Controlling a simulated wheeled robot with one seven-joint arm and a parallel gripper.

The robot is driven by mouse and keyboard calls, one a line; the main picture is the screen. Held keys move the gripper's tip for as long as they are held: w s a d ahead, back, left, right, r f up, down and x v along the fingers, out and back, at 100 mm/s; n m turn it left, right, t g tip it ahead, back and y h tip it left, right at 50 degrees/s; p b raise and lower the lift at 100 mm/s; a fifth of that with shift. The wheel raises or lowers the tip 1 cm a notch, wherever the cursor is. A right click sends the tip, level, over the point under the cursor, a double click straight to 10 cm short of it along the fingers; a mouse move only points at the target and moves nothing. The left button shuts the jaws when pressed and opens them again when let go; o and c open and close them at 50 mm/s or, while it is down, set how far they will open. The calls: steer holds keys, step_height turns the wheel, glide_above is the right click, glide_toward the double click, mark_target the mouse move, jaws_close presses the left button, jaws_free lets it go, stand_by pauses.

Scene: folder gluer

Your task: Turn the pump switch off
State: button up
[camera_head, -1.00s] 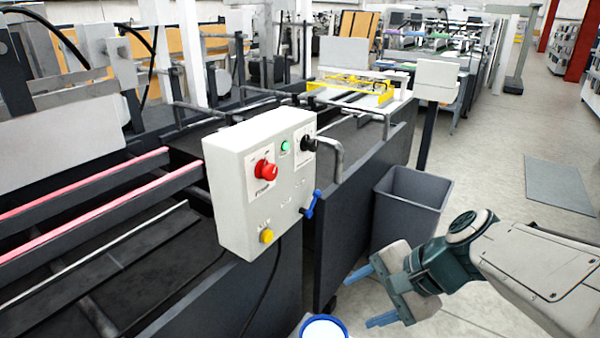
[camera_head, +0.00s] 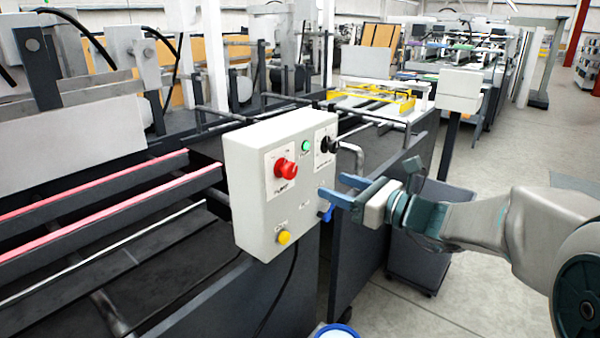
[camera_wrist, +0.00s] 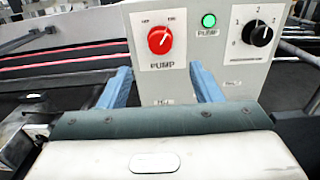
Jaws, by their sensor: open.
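The pump switch is a red rotary knob (camera_head: 285,168) on the front of a pale control box (camera_head: 250,200). In the wrist view the knob (camera_wrist: 160,40) has "PUMP" below it and off and on marks above. Its white mark seems to point up and right, toward the on side. A green pump lamp (camera_wrist: 208,20) beside it looks lit; it also shows in the head view (camera_head: 306,145). My gripper (camera_head: 335,188) is open and empty, right of the knob in the head view. In the wrist view its blue fingers (camera_wrist: 160,70) stand apart, below the knob and not touching it.
A black selector dial (camera_wrist: 258,34) with numbers sits right of the lamp. A yellow button (camera_head: 284,237) is low on the box. A grey bin (camera_head: 420,260) stands below my arm.

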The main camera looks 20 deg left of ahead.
mark_target(293, 170)
steer(key=p+x, duration=0.1)
steer(key=x, duration=1)
steer(key=c, duration=1)
